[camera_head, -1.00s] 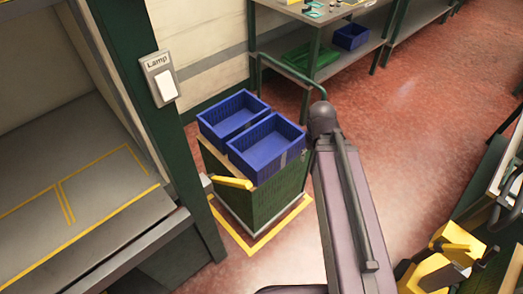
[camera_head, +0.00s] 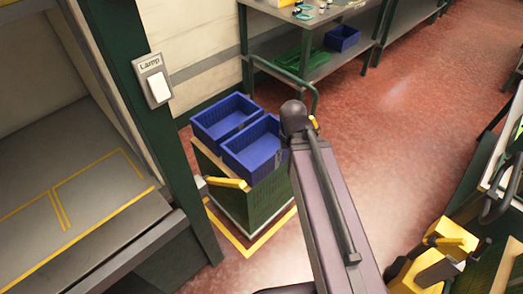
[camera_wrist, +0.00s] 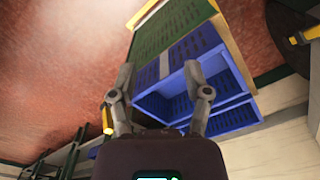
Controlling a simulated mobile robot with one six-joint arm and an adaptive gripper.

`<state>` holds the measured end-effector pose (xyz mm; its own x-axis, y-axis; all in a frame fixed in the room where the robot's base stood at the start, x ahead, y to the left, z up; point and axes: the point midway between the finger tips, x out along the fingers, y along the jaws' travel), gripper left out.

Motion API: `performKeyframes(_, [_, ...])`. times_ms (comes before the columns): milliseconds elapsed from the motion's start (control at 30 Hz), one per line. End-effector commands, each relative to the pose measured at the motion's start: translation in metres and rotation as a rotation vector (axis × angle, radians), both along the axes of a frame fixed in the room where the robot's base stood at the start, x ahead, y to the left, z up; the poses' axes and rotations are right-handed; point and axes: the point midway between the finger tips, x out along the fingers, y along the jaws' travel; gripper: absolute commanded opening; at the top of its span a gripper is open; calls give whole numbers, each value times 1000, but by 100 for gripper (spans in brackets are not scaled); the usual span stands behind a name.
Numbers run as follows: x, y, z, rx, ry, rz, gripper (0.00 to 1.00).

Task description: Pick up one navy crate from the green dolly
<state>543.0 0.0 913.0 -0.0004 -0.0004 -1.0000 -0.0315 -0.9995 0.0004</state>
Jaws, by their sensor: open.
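Two navy crates sit side by side on top of the green dolly (camera_head: 262,203): a rear-left crate (camera_head: 222,112) and a front-right crate (camera_head: 262,168). Both look empty. My arm's end overlaps the right edge of the front-right crate in the head view, and my gripper is hidden there. In the wrist view my gripper (camera_wrist: 160,72) is open and empty, its fingers spread in front of the nearer crate (camera_wrist: 207,43). The green dolly (camera_wrist: 165,30) is at the top of that view. I cannot tell whether the fingers touch the crate.
A dark green post with a lamp switch (camera_head: 154,80) and a shelf (camera_head: 80,215) stand left of the dolly. A workbench (camera_head: 300,22) is behind, with another blue crate (camera_head: 342,38) on its lower shelf. Red floor (camera_head: 400,130) is free on the right.

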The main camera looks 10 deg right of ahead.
Motion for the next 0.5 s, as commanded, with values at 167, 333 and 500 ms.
performKeyframes(167, [25,4,-5,0,0,-111,63])
performKeyframes(333, [61,5,-10,0,0,-309,63])
performKeyframes(500, [101,7,-17,0,0,-540,63])
